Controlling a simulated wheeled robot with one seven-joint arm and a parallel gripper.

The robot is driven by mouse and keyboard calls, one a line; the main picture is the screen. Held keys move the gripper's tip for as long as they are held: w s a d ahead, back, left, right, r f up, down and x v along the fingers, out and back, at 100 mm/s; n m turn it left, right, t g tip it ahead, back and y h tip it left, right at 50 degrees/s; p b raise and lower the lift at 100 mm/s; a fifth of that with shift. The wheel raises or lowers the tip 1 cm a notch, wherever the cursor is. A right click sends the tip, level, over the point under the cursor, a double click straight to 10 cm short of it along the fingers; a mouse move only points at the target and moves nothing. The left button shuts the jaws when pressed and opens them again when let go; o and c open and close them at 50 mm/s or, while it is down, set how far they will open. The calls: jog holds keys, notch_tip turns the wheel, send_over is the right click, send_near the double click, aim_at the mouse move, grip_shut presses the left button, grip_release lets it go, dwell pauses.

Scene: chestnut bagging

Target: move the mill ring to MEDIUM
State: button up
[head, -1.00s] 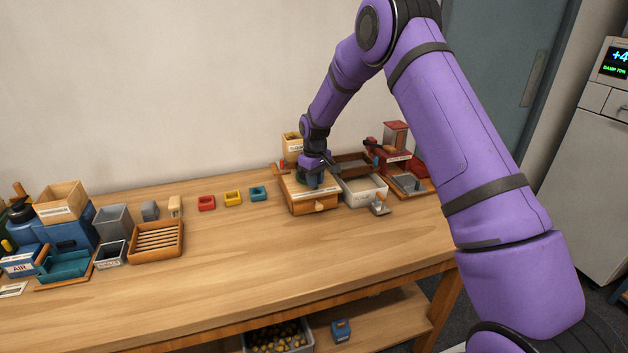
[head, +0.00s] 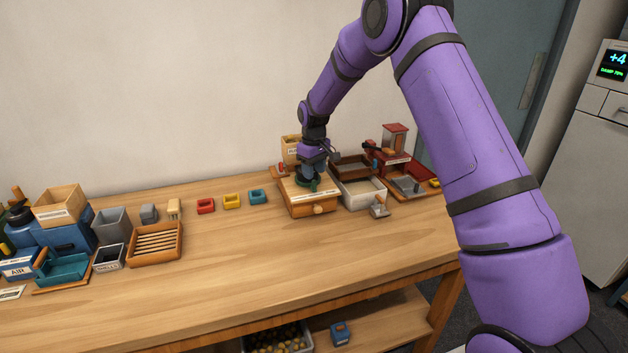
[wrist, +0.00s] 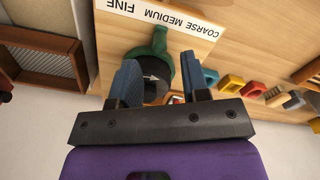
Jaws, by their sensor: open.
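The mill (head: 318,211) is a wooden box with a front drawer and knob, at the back right of the bench. Its green ring (head: 303,184) sits on top; in the wrist view the ring's green lug (wrist: 160,38) points toward the word MEDIUM on the white label strip (wrist: 160,15) reading COARSE, MEDIUM, FINE. My gripper (head: 312,174) is over the mill top. In the wrist view my gripper (wrist: 160,72) is open, its two blue fingers apart, with the dark ring centre seen between them. The left finger hides part of the ring; contact cannot be told.
A white bin (head: 362,192) and a brown sieve tray (head: 350,167) stand right of the mill, with a metal scoop (head: 379,206) in front. Red, yellow and teal blocks (head: 232,201) lie to the left. The bench front (head: 250,260) is clear.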

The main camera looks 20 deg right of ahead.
notch_tip(320, 180, up, 6)
dwell(0.4)
